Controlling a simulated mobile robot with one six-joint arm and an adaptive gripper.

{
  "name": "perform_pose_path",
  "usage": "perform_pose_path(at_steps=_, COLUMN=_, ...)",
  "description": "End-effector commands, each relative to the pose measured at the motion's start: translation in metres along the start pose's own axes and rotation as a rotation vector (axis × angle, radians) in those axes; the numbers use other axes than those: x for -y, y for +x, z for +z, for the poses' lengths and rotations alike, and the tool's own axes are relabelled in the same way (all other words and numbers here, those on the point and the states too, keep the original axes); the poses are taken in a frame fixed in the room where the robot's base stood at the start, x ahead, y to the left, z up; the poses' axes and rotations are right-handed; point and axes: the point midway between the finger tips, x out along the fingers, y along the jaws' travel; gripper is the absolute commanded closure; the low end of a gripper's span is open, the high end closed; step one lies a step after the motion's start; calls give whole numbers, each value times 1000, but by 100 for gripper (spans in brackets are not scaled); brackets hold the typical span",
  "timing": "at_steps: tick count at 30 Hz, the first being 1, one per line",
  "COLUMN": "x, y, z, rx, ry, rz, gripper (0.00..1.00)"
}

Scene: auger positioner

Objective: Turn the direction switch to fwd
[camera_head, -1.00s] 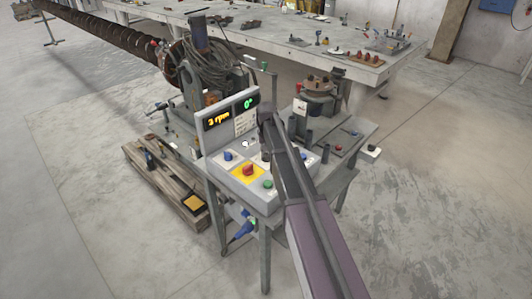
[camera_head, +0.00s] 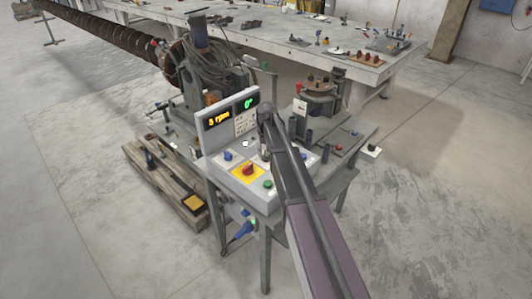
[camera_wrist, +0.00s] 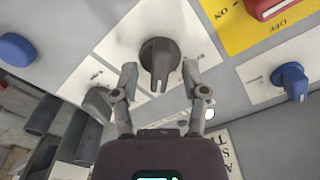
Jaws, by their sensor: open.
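In the wrist view a black rotary knob (camera_wrist: 159,62) with a pale pointer line sits on a white label plate of the control panel. I cannot read the plate's lettering, so I cannot confirm that this is the direction switch. My gripper (camera_wrist: 159,75) is open, with one fingertip on each side of the knob's lower part; contact cannot be made out. In the head view my gripper (camera_head: 266,153) is over the control box (camera_head: 235,178), and my arm hides most of the knob.
A blue knob (camera_wrist: 292,80) and a red switch (camera_wrist: 268,8) on yellow lie to the right in the wrist view. Another blue knob (camera_wrist: 16,49) is at left. The box has a lit display (camera_head: 219,118). A green button (camera_head: 267,184) sits near its front edge.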

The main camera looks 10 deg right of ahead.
Motion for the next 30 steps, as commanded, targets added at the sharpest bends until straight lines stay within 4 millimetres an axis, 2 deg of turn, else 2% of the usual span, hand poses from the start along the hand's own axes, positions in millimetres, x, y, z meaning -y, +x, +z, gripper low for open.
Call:
perform_pose_path(at_steps=29, x=0, y=0, z=0, rx=0, ry=-634, rz=0, gripper=43)
perform_pose_path(at_steps=30, x=0, y=-5, z=0, rx=0, ry=-646, rz=0, gripper=43)
